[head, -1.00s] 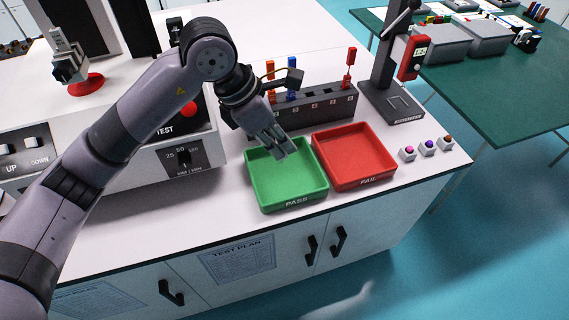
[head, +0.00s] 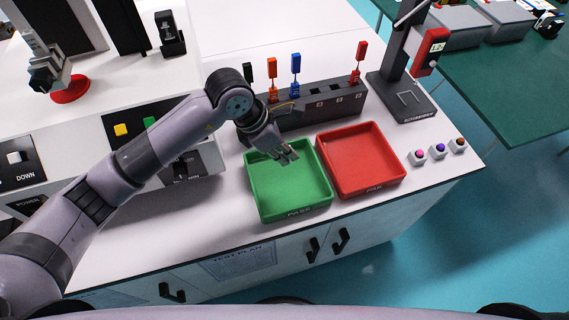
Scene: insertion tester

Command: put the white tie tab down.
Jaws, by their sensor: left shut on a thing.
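My left gripper (head: 288,156) is over the back part of the green PASS tray (head: 295,212), its fingers pointing right and slightly toward the front. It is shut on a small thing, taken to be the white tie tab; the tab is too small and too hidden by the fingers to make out. I cannot tell the exact height of the fingers above the tray floor. The visible floor of the green tray is empty. My right gripper is not in view.
The empty red FAIL tray (head: 362,160) stands right beside the green one. Behind them is a dark rack (head: 318,105) with upright coloured pieces. A dark stand (head: 401,100) with a red gauge is at the back right. Several small coloured-top blocks (head: 438,151) sit near the right edge.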

